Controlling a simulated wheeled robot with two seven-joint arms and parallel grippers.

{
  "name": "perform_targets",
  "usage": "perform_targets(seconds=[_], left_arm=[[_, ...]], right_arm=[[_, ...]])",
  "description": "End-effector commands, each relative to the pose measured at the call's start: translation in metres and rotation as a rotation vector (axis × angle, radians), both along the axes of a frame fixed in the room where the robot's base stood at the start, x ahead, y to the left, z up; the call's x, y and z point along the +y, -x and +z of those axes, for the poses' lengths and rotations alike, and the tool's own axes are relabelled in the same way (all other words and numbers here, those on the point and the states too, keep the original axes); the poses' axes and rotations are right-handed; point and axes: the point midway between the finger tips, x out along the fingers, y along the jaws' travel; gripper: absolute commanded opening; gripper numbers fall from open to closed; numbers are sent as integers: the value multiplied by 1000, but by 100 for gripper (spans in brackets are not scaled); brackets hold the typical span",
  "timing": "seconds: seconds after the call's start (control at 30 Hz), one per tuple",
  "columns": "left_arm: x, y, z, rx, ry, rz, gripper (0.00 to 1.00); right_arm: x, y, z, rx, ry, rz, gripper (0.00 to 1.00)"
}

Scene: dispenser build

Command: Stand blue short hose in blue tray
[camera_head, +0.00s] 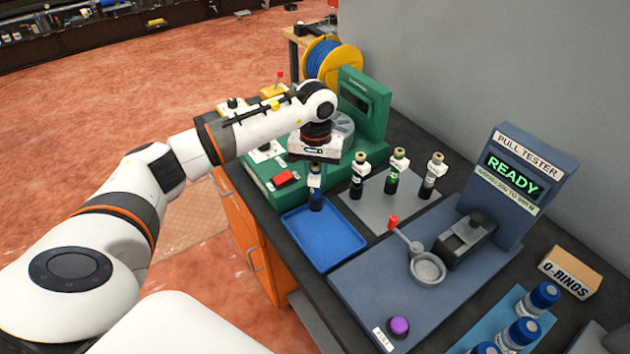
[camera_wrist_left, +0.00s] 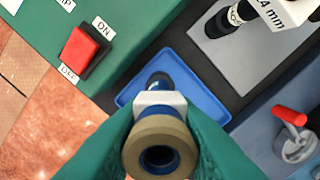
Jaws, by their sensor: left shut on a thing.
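The blue short hose (camera_head: 316,192) is upright with a dark blue body and a white tag near its top. In the left wrist view its open tan end (camera_wrist_left: 158,148) faces the camera. My left gripper (camera_head: 315,166) is shut on its upper part; green fingers flank it in the left wrist view. The blue tray (camera_head: 330,242) lies flat on the bench, empty apart from the hose at its far side. The hose's lower end appears over the tray's far part; I cannot tell whether it touches the floor. My right gripper is in neither view.
A grey mat with several standing hoses (camera_head: 395,174) is right of the tray. The green machine (camera_head: 365,108) with a red switch (camera_head: 284,178) stands behind. The grey pull tester (camera_head: 525,185), with a red-knobbed lever, is at front right. Blue-capped bottles (camera_head: 544,297) stand nearer.

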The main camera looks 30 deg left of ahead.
Motion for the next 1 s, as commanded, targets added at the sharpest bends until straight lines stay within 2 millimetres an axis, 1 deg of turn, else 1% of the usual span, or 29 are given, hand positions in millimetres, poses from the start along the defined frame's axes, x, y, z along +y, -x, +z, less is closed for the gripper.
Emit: perform_targets(seconds=[0.1, 0.23, 0.47, 0.6, 0.63, 0.73, 0.77, 1.0], left_arm=[[0, 1, -14, 4, 1, 1, 0], [0, 0, -30, 2, 0, 1, 0], [0, 0, -32, -1, 0, 1, 0], [0, 0, -37, -1, 0, 1, 0], [0, 0, -37, 0, -1, 1, 27], [0, 0, -36, 0, -1, 1, 43], [0, 0, -36, 1, -1, 1, 47], [0, 0, -36, 1, -1, 1, 47]], right_arm=[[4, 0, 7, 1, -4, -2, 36], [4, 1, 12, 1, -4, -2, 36], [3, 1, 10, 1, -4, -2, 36], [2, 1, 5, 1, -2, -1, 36], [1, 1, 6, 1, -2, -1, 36], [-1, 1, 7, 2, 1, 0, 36], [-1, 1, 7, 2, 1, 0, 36], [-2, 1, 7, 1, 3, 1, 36]])
